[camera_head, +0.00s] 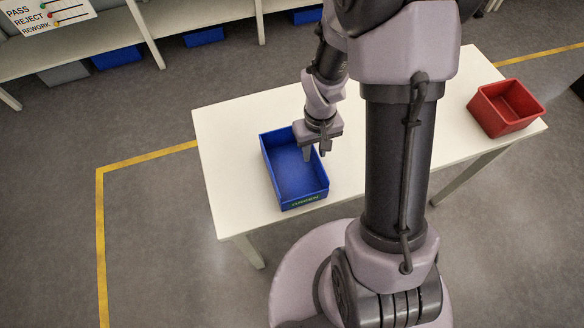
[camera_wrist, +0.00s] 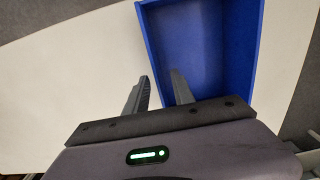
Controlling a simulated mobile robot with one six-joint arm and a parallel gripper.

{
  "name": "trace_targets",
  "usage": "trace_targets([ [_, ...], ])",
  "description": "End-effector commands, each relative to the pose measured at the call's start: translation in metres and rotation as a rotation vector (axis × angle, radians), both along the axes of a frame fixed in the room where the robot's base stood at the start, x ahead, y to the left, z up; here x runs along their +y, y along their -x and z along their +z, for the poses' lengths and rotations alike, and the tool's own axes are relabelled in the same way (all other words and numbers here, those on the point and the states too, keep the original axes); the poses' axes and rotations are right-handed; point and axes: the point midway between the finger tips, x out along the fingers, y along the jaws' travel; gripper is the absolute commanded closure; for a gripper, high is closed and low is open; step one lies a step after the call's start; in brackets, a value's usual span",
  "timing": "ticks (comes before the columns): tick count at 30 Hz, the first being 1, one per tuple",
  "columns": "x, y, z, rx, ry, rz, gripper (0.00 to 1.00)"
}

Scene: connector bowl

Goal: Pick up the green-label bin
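A blue open-topped bin (camera_head: 284,193) with green lettering "GREEN" on its front wall sits on the white table. It looks empty. My gripper (camera_head: 315,154) points down over the bin's right wall, with its fingers apart. In the wrist view, the fingers (camera_wrist: 160,84) are open, one on each side of the line of a side wall of the blue bin (camera_wrist: 205,45). One finger is over the inside of the bin and the other over the table side. I cannot tell whether either finger touches the wall.
The white table (camera_head: 235,155) has clear room left of the bin. A red bin (camera_head: 505,108) stands at its far right end. Shelving with a PASS/REJECT/REWORK sign (camera_head: 45,14) and more blue bins (camera_head: 117,57) is at the back. Yellow floor lines (camera_head: 100,235) run left of the table.

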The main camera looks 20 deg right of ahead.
Motion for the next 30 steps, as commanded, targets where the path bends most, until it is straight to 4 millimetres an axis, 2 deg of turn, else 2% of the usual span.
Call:
trace_targets([
  [6, -0.001, -0.001, -0.041, 0.001, 0.0, 0.001, 0.7],
  [9, -0.001, -0.001, -0.052, 0.0, 0.0, 0.001, 0.7],
  [14, -0.001, -0.002, -0.049, -0.001, 0.0, 0.001, 0.7],
  [19, -0.001, -0.002, -0.049, -0.001, 0.0, 0.001, 1.0],
  [30, -0.001, -0.001, -0.049, -0.001, 0.0, 0.0, 1.0],
])
